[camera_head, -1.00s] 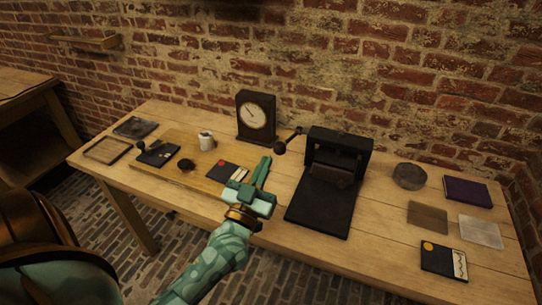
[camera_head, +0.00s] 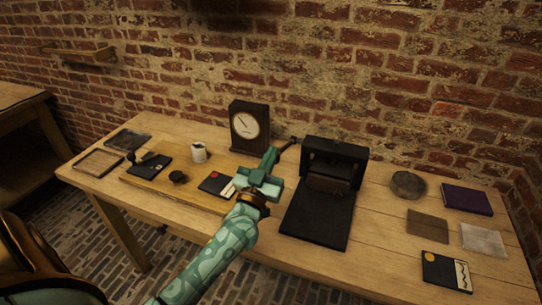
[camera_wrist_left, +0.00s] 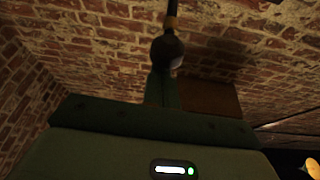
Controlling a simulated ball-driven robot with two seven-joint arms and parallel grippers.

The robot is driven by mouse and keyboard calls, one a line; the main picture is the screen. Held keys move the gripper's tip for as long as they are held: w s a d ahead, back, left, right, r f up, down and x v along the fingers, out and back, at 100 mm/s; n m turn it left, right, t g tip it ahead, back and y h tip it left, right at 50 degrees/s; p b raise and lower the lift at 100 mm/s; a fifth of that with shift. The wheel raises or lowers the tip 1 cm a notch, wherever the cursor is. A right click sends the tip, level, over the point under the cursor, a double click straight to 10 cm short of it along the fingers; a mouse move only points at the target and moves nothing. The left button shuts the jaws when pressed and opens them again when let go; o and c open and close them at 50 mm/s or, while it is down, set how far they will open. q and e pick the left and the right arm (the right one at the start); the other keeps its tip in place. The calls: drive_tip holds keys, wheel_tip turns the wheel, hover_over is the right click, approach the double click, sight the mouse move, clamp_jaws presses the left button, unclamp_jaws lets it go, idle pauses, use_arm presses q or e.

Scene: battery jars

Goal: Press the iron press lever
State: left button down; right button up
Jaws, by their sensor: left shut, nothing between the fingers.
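The black iron press (camera_head: 334,160) stands at the middle of the table, with a flat black bed in front. Its lever (camera_head: 289,143) sticks out from the press's left side. My left gripper (camera_head: 271,156) is shut and empty, with its fingers pointing up toward the lever's end and hiding the knob in the head view. In the left wrist view, the lever's round dark knob (camera_wrist_left: 167,50) is just beyond the tips of my left gripper (camera_wrist_left: 162,82). I cannot tell whether they touch. My right gripper is not in view.
A dark clock-like gauge (camera_head: 249,127) stands left of the lever. A wooden board (camera_head: 150,178) holds a white cup (camera_head: 199,153) and black cards. A grey disc (camera_head: 408,184), a purple book (camera_head: 466,197) and several flat plates lie on the right. The brick wall is behind.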

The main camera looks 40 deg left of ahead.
use_arm(q)
wheel_tip(320, 180, down, 8)
drive_tip(key=s+t+b, duration=0.1)
drive_tip(key=b, duration=0.5)
drive_tip(key=shift+s+d+b, duration=0.25)
drive_tip(key=shift+s+b, duration=0.05)
drive_tip(key=shift+s, duration=0.1)
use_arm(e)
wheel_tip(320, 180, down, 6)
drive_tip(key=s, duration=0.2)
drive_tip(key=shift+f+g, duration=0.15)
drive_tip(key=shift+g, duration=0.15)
use_arm(q)
drive_tip(key=shift+f, duration=0.1)
